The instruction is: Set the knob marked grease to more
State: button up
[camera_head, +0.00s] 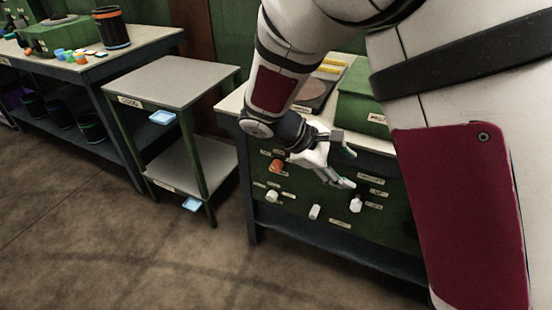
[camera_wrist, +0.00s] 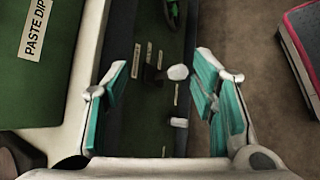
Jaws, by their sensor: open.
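A green control panel (camera_head: 300,185) on the front of a bench carries an orange knob (camera_head: 277,165) and white knobs at lower left (camera_head: 272,196), lower middle (camera_head: 315,212) and right (camera_head: 355,203). Small label plates sit around them; I cannot read which is grease or more. My gripper (camera_head: 346,168) is open and empty in front of the panel's upper right part, above the right white knob. In the wrist view, my teal-padded fingers (camera_wrist: 160,78) stand apart. Two white knobs, one farther (camera_wrist: 177,72) and one nearer (camera_wrist: 178,122), show between them, apart from the pads.
A green box labelled "PASTE DIP" (camera_wrist: 25,85) stands on the bench top beside my gripper. A grey two-shelf stand (camera_head: 175,80) is left of the bench, with bare floor (camera_head: 130,250) in front. Another table (camera_head: 140,40) with loose blocks is at far left.

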jog(key=w+a+f+n+t+h+b, duration=0.1)
jog(key=w+a+f+n+t, duration=0.15)
jog(key=f, duration=0.25)
jog(key=w+a+f+n+t+h+b, duration=0.1)
jog(key=w+a+f+n+b, duration=0.1)
jog(key=a+f, duration=0.3)
jog(key=n+t+y+b, duration=0.5)
jog(key=n+t+b, duration=0.2)
jog(key=n+t, duration=0.55)
send_near(270, 200)
jog(key=shift+n+g, duration=0.7)
jog(key=shift+n, duration=0.2)
jog(key=b+x, duration=0.1)
jog(key=x, duration=0.1)
jog(key=r+x, duration=0.1)
jog(key=x, duration=0.2)
jog(key=b+x, duration=0.1)
jog(key=x, duration=0.2)
jog(key=shift+w+r+b, duration=0.25)
jog(key=shift+r+b, duration=0.05)
jog(key=shift+b, duration=0.05)
jog(key=c, duration=1.1)
